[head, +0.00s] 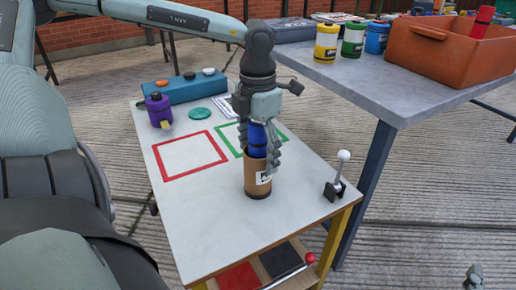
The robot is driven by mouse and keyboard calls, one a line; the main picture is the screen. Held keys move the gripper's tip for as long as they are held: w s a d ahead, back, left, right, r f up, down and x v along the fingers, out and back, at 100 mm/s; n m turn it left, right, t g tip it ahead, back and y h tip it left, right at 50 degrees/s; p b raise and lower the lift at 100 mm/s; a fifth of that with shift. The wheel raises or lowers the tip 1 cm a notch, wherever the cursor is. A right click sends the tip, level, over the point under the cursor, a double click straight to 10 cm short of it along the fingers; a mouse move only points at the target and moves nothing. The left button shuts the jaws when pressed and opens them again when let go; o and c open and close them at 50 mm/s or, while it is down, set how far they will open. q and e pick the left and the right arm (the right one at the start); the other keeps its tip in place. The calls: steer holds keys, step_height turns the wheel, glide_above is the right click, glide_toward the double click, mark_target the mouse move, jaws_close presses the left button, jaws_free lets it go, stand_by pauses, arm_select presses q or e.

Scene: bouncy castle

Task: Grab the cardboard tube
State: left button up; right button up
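My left gripper points down over the tube. Its fingers lie around the blue part, and the right one reaches down in front of the tube's upper rim. I cannot tell whether they press on it. A small part of what looks like my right gripper (474,276) shows at the bottom right corner, away from the table.
Red (163,178) and green (222,137) square outlines mark the light table (215,222). A purple container (158,111), a teal button box (184,88) and a white-knobbed lever (339,175) stand there. The grey table (350,91) holds paint-like jars (326,43) and an orange crate (440,61).

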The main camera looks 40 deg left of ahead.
arm_select(q)
jaws_close()
stand_by(0.3)
steer(key=shift+r, duration=0.1)
